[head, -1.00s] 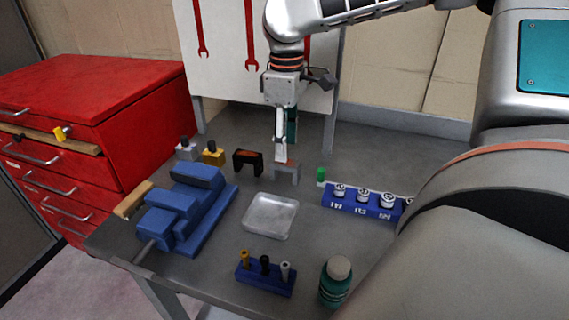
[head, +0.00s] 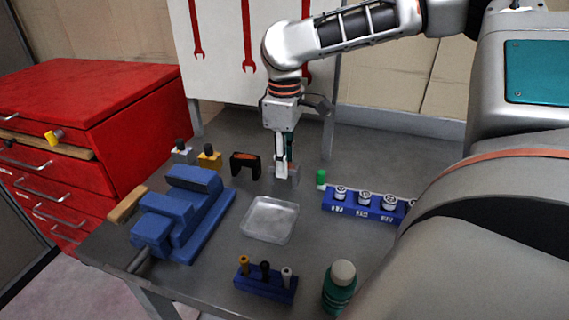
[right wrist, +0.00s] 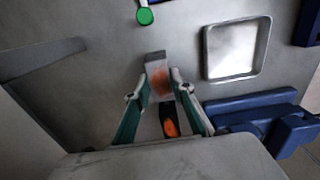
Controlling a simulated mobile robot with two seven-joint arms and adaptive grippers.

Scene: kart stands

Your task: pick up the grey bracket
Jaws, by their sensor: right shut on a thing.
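The grey bracket (head: 293,172) stands on the grey bench, partly hidden by my fingers. In the right wrist view the bracket (right wrist: 155,63) shows between the two fingertips, with an orange patch on its face. My right gripper (head: 283,171) points down from above and is shut on the bracket; it also shows in the right wrist view (right wrist: 160,78). I cannot tell any gap between bracket and bench. My left gripper is in neither view.
A black bracket (head: 245,165) with an orange patch stands just left. A clear tray (head: 270,220) lies in front. A blue vise (head: 180,215) is at left, a blue rack (head: 362,205) with several jars and a green-capped item (head: 321,179) at right.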

